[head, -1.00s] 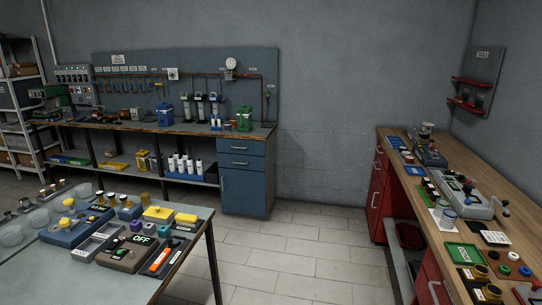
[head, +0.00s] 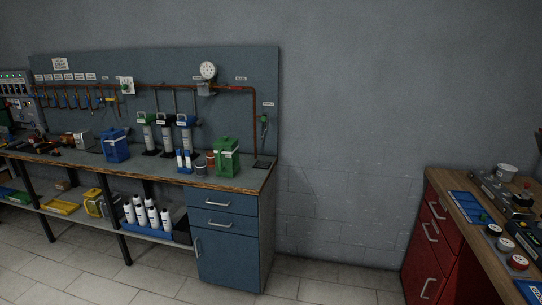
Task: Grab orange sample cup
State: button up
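A small orange-red cup (head: 211,159) stands on the back workbench, just left of the green canister (head: 227,156). A grey cup (head: 201,168) stands in front of it and to its left, and partly hides it. The cup is small in the picture, so its label and contents cannot be made out. My gripper is not in view.
The workbench (head: 240,182) has a blue drawer cabinet (head: 228,240) under its right end. A blue canister (head: 116,146) and upright filter cylinders (head: 165,135) stand left of the cup. A red cabinet (head: 432,235) stands at right. The tiled floor (head: 310,280) between the cabinets is clear.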

aim_at(212, 159)
jog(key=i+u, duration=0.2)
jog(key=i, duration=0.25)
jog(key=i+l+u, duration=0.25)
jog(key=i, duration=0.2)
jog(key=i+l+u, duration=0.2)
jog(key=i, duration=0.25)
jog(key=i+l+u, duration=0.2)
jog(key=i, duration=0.25)
